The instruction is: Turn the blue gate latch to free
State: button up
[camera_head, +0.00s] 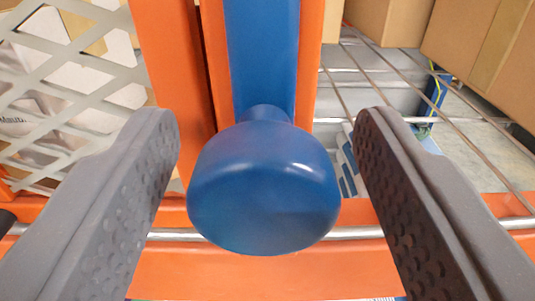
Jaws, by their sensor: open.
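The blue gate latch shows in the head view as a rounded blue knob (264,190) on a short neck, joined to a flat blue bar (263,55) that runs up out of the picture. My gripper (265,135) is open, with one grey finger on each side of the knob. Gaps show between both fingertips and the knob, so neither finger seems to touch it. The knob hides the lower end of the bar and part of the frame behind it.
Orange uprights (175,65) stand behind the latch, and an orange crossbeam (265,272) with a metal rod runs below. Pale mesh (75,90) is at the left. Wire bars (440,90) and cardboard boxes (485,40) are at the right.

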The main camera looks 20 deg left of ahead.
jog(key=b+v, duration=0.4)
jog(key=v, duration=0.9)
jog(key=shift+s, duration=0.3)
jog(key=shift+b, duration=0.3)
jog(key=w+a+f+m+g+h+b, duration=0.1)
jog(key=a+f+m+b, duration=0.15)
jog(key=a, duration=0.55)
jog(key=a+f+m+h+b, duration=0.1)
jog(key=a+f+m+b, duration=0.15)
jog(key=a, duration=0.45)
jog(key=s+a+f+h+b, duration=0.2)
jog(key=s+a+f, duration=0.2)
jog(key=f, duration=0.3)
jog(key=s+a+f+n+h+b, duration=0.1)
jog(key=s+a+f+h+b, duration=0.1)
jog(key=s+a+f, duration=0.3)
notch_tip(320, 180, down, 2)
jog(key=shift+s+f+g+b, duration=0.1)
jog(key=shift+s+g+b, duration=0.25)
jog(key=shift+s, duration=0.6)
